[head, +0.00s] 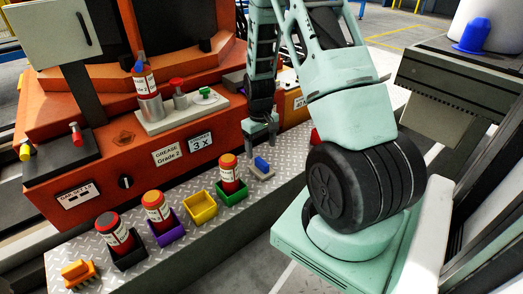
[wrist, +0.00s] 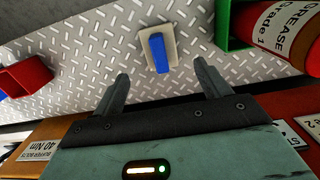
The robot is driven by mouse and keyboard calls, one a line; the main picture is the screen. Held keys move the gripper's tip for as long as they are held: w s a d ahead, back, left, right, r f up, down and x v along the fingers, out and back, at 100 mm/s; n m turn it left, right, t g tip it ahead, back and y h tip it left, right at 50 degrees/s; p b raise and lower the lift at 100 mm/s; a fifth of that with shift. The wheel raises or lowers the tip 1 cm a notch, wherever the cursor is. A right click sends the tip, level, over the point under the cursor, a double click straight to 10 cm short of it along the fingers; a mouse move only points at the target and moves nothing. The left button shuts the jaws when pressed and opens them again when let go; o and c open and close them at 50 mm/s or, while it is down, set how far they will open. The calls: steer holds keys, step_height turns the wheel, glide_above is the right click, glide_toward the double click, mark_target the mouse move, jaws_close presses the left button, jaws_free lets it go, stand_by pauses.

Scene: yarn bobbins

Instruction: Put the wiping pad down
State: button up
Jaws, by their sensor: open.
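The wiping pad (head: 262,174), a flat pale pad with a blue grip (wrist: 158,53) on top, lies on the diamond-plate shelf (head: 200,245). My gripper (head: 261,139) is open and empty, just behind and above the pad in the head view. In the wrist view the pad is centred just beyond the gap between my two fingertips (wrist: 161,76). The fingers are apart from the pad and nothing is between them.
A green bin (head: 233,197) with a red grease bottle (head: 230,173) stands left of the pad. A yellow bin (head: 200,208) is empty; two more bottles stand further left. The wrist view shows a red bin (wrist: 27,75) on the other side. The orange machine (head: 100,160) rises behind.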

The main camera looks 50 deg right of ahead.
steer(key=shift+r+p, duration=0.45)
steer(key=shift+r, duration=1)
steer(key=shift+w, duration=0.1)
